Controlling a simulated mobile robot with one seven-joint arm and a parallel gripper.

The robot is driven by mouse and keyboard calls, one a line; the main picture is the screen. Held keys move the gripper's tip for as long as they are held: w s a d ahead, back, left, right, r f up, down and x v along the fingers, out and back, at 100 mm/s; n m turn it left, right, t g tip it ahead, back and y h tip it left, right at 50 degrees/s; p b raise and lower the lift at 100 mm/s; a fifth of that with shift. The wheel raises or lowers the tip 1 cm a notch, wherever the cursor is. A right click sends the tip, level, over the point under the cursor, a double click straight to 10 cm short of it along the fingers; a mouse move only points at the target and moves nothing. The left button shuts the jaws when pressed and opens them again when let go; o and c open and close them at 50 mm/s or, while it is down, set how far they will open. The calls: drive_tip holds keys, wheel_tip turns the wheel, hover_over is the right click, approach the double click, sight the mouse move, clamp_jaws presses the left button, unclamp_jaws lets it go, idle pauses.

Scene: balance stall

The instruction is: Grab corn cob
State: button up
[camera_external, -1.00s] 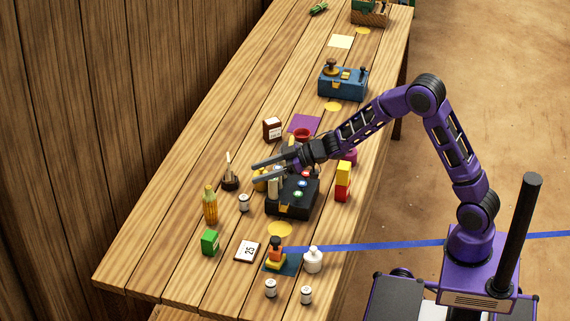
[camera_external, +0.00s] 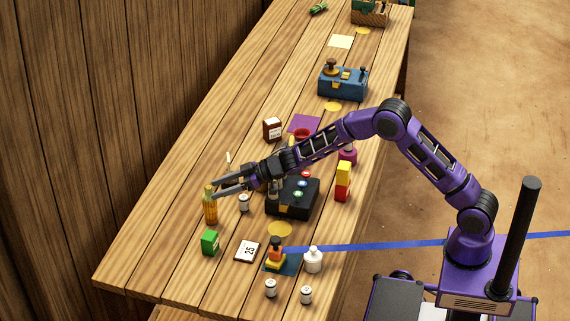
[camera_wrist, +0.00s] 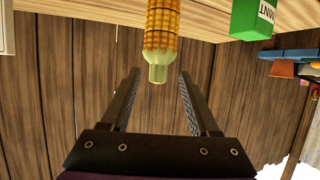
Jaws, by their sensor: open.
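The corn cob (camera_external: 210,206) stands upright near the left edge of the wooden table, yellow-orange with a pale tip. In the wrist view the corn cob (camera_wrist: 161,30) hangs in from the top, centred between the lines of my fingers, its pale tip towards my gripper. My gripper (camera_external: 213,192) is open, its fingers reaching left to the cob's upper part in the external view. In the wrist view my gripper (camera_wrist: 158,75) has its two dark fingers apart, with nothing held. I cannot tell whether a finger touches the cob.
A green box (camera_external: 210,242) stands in front of the cob; it shows in the wrist view (camera_wrist: 252,20). A small shaker (camera_external: 244,203) stands right of the cob. A black box with buttons (camera_external: 292,197) lies under my forearm. The table left of the cob is bare.

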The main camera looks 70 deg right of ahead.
sight(209, 196)
drive_tip(key=x, duration=0.4)
drive_tip(key=shift+w+d, duration=0.1)
clamp_jaws()
idle(1.4)
